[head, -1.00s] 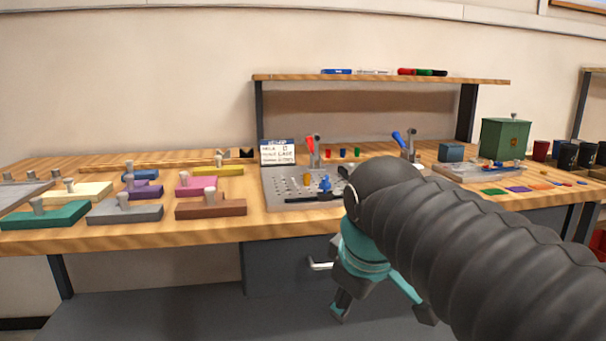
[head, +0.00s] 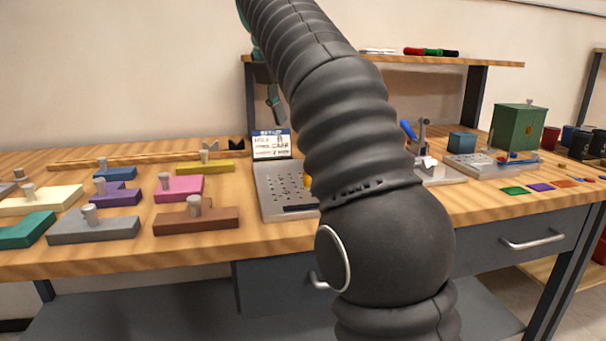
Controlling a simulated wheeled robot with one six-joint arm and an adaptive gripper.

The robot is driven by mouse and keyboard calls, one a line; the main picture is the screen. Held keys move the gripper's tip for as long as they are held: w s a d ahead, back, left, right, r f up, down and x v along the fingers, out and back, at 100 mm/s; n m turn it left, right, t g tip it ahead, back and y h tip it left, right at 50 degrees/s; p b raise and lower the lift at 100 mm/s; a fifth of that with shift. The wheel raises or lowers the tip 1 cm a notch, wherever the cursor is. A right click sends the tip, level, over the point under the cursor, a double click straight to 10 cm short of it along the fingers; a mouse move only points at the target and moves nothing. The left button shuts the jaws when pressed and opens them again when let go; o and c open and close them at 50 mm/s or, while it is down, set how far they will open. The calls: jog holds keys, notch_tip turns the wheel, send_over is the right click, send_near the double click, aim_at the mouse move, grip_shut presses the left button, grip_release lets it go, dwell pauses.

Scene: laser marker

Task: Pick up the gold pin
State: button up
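The gold pin (head: 308,182) stands at the grey perforated plate (head: 268,208). Only a thin gold sliver of it shows at the left edge of my arm; the rest is hidden. My arm now rises across the middle of the view and covers the right part of the plate. Part of my gripper (head: 275,105) shows beside the arm, near the left shelf post, above and behind the plate. Most of the gripper is hidden, so its opening and any contents cannot be seen.
A set-up card (head: 271,145) stands behind the plate. Several handled blocks, including a brown one (head: 197,221) and a pink one (head: 179,189), lie to the left. A toggle clamp (head: 421,140) and a green box (head: 518,127) stand right. A shelf (head: 490,63) overhangs the back.

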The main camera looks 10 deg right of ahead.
jog(key=x, duration=1.3)
jog(key=shift+w+f, duration=0.15)
jog(key=shift+f, duration=0.2)
grip_shut()
